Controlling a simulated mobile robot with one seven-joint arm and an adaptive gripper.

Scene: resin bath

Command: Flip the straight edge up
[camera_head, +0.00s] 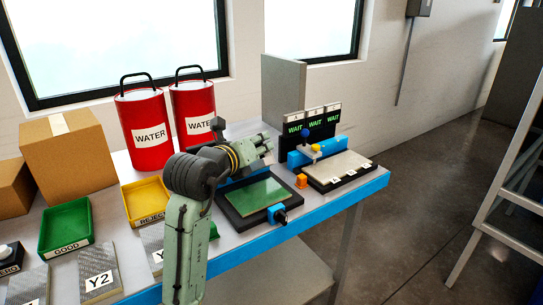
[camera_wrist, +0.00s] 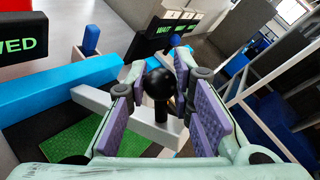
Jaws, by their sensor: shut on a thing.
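The straight edge (camera_wrist: 112,108) shows in the wrist view as a pale grey bar beside a blue beam (camera_wrist: 55,88), with a black ball knob (camera_wrist: 158,84) on a short post near its right part. My gripper (camera_wrist: 162,78) has its purple-padded fingers on either side of the knob and is shut on it. In the head view my gripper (camera_head: 266,143) is above the back of the black-framed bath (camera_head: 228,199), and my arm hides the straight edge. The bath's green surface (camera_head: 255,196) shows; it also shows in the wrist view (camera_wrist: 82,134). I cannot tell how far the bar is tilted.
Right of the bath are an orange block (camera_head: 301,181), a pale tray (camera_head: 338,167) and a blue block (camera_head: 315,151) with knobs, before several "WAIT" screens (camera_head: 313,121). Left are green (camera_head: 66,227) and yellow (camera_head: 147,199) bins. Red water cans (camera_head: 145,130) stand behind.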

